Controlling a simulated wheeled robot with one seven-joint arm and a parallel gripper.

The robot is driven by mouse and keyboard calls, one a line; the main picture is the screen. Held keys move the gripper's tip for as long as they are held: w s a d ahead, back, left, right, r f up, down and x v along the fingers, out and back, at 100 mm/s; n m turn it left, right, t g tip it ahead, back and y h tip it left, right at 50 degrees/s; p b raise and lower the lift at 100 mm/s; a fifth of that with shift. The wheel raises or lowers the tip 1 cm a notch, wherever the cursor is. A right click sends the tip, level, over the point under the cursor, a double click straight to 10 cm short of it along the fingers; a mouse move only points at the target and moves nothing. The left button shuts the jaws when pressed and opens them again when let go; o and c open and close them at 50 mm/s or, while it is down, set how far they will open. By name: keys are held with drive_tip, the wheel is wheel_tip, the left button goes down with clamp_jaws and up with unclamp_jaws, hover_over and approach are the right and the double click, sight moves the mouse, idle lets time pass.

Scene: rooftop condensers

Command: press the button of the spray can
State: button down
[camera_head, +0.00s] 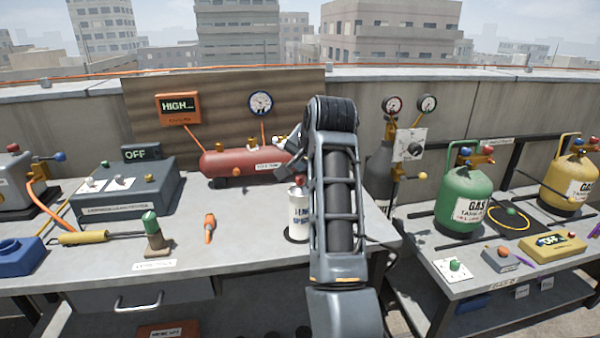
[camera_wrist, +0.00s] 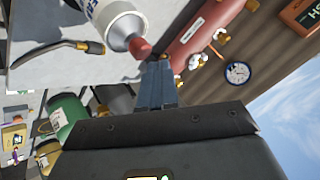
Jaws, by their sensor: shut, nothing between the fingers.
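The spray can (camera_head: 297,212) is white with dark lettering and stands upright on the left workbench, partly hidden behind my arm in the head view. In the wrist view the spray can (camera_wrist: 112,22) is at the top, with a red button (camera_wrist: 140,47) on its grey top. My gripper (camera_wrist: 157,68) is shut and empty in the wrist view. Its fingertips appear just beside the red button; I cannot tell if they touch it. In the head view the fingers are mostly hidden by my arm.
A red compressor tank (camera_head: 245,161) lies behind the can. A grey box (camera_head: 125,190), a green-topped torch piece (camera_head: 153,232) and an orange tool (camera_head: 209,228) are to the left. A green gas tank (camera_head: 465,200) and a yellow gas tank (camera_head: 568,185) stand on the right bench.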

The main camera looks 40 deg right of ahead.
sight(302, 178)
drive_tip(key=shift+r, duration=0.2)
wheel_tip(302, 178, up, 5)
drive_tip(key=p, duration=0.5)
drive_tip(key=shift+f, duration=0.1)
idle(0.9)
